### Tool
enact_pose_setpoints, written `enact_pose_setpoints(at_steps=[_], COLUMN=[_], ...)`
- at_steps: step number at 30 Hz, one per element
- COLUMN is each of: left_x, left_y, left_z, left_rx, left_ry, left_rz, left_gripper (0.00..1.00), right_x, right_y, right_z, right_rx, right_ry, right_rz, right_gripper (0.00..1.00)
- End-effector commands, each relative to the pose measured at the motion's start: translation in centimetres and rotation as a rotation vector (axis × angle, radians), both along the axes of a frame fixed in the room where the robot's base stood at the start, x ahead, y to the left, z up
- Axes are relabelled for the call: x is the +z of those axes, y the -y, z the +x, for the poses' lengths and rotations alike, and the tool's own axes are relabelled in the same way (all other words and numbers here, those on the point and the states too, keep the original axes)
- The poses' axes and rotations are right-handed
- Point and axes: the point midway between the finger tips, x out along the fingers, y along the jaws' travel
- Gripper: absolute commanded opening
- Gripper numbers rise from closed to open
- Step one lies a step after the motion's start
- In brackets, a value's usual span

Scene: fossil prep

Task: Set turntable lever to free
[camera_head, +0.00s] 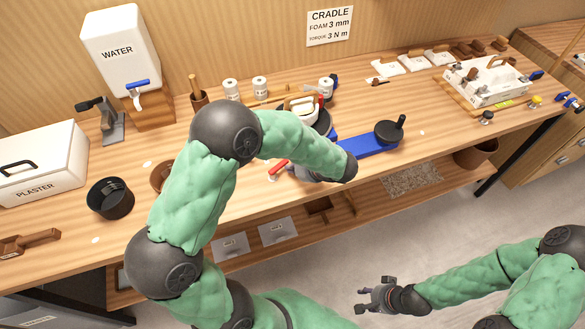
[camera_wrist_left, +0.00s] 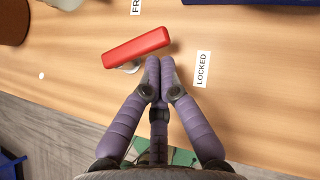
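The red lever (camera_wrist_left: 136,47) lies over the wooden bench in the left wrist view, pointing between the LOCKED label (camera_wrist_left: 202,69) and the partly cut-off label reading "FR" (camera_wrist_left: 137,6). It also shows in the head view (camera_head: 278,168), partly behind my left arm. My left gripper (camera_wrist_left: 160,62) has its purple fingers together, with the tips right at the lever's lower edge near its right end; I cannot tell if they touch it. Nothing shows between them. My right gripper (camera_head: 366,295) is open and empty, in front of the bench.
A black bowl (camera_head: 110,199), a plaster box (camera_head: 38,163) and a water tank (camera_head: 122,48) stand at left. A white tray (camera_head: 487,85) is at right.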

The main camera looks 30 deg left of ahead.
Motion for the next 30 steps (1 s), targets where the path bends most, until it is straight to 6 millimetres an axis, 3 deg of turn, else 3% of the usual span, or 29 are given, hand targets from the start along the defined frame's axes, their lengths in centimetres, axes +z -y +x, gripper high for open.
enact_pose_setpoints(at_steps=[20, 30], left_x=[0.0, 0.0], left_y=[-0.5, -1.3], left_z=[0.7, 1.4], left_rx=[0.124, 0.296], left_ry=[0.001, 0.000], left_rz=[0.000, 0.001], left_gripper=[0.00, 0.00], right_x=[0.4, 1.1], right_y=[0.0, 0.0], right_z=[0.0, 0.0], right_rx=[0.000, 0.000], right_ry=[0.000, 0.000], right_rz=[0.000, 0.000], right_gripper=[0.40, 0.40])
